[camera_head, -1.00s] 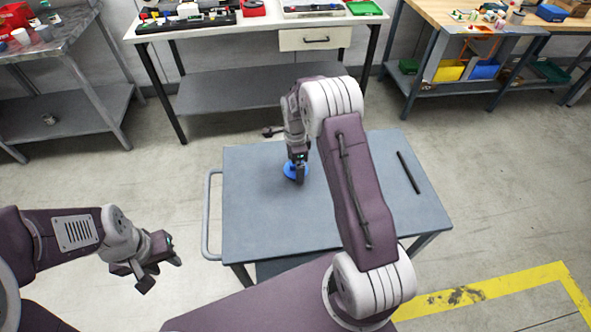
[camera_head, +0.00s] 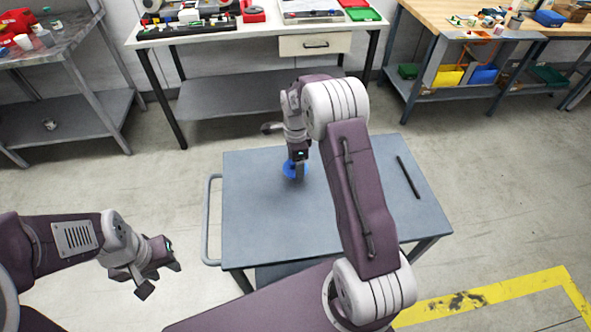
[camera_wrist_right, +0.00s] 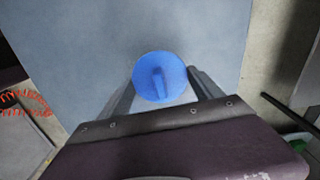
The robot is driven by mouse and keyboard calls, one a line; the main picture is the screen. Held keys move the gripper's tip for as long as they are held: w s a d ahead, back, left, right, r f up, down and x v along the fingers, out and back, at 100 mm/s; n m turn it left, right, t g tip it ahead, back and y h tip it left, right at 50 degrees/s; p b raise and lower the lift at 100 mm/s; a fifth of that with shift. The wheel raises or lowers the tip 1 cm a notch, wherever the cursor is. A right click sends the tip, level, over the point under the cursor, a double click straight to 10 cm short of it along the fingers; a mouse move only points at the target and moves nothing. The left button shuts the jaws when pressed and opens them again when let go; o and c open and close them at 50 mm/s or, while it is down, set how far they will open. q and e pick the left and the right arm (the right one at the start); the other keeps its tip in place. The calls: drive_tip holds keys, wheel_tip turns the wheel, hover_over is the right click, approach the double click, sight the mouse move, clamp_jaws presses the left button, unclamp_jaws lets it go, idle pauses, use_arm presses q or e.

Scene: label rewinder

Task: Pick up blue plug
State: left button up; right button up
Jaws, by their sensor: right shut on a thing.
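The blue plug (camera_head: 288,170) is at the gray cart top, left of its middle toward the back. My right gripper (camera_head: 297,175) points down and is shut on it, partly hiding it in the head view. In the right wrist view, the round blue plug (camera_wrist_right: 158,70) with its raised rib sits between the two fingers of my right gripper (camera_wrist_right: 163,88). A soft shadow lies on the cart top just below the plug, and any gap there looks small. My left gripper (camera_head: 161,279) is open and empty, left of the cart and far from the plug.
The cart (camera_head: 260,230) is otherwise mostly clear, with a thin black rod (camera_head: 408,177) at its right side and a handle (camera_head: 211,215) at its left. A white bench (camera_head: 270,29) with tools stands behind. A wooden bench (camera_head: 440,12) is at the back right.

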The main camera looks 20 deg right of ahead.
drive_tip(key=s+d+r, duration=0.4)
drive_tip(key=d+r, duration=0.3)
drive_tip(key=d, duration=0.4)
drive_tip(key=shift+r, duration=0.35)
